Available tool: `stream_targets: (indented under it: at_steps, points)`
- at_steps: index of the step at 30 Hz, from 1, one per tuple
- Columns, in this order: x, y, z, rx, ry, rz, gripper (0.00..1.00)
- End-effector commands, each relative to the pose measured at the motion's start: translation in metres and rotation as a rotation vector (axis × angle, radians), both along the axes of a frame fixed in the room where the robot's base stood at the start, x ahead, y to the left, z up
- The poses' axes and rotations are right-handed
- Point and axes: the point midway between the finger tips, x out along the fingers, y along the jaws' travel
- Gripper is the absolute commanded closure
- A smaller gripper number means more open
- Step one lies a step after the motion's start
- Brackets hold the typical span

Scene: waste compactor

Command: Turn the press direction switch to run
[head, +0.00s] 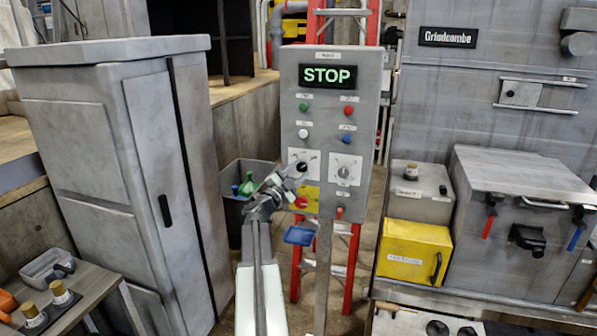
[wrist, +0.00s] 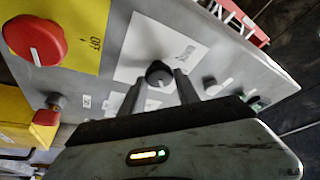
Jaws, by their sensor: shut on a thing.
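A grey control panel (head: 372,85) stands on a post in the middle of the head view. A black rotary switch knob (wrist: 159,72) sits on a white label plate (wrist: 140,42); the plate's lettering is too blurred to read. My gripper (wrist: 160,82) is shut on this knob, one finger on each side. In the head view my gripper (head: 297,168) reaches the left of two rotary switches, hiding part of it. The right rotary switch (head: 343,171) is free. The lit display (head: 327,76) above reads STOP.
Coloured buttons are higher on the panel. A grey cabinet (head: 85,150) stands left; a yellow box (head: 412,252) and grey machine stand right.

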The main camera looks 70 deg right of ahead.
Motion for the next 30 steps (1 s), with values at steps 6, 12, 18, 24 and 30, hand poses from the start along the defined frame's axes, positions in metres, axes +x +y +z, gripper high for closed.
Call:
stream_targets:
  at_steps: [6,12,18,24,30]
  points:
    - [0.001,0.0,0.0,0.0,-0.001,0.002,1.0]
    - [0.001,0.0,0.0,0.0,-0.001,0.002,0.48]
    - [0.001,0.0,0.0,0.001,-0.001,0.002,0.41]
    - [0.001,0.003,-0.001,0.0,-0.001,0.002,0.41]
    - [0.007,0.029,-0.009,0.001,0.0,0.003,0.41]
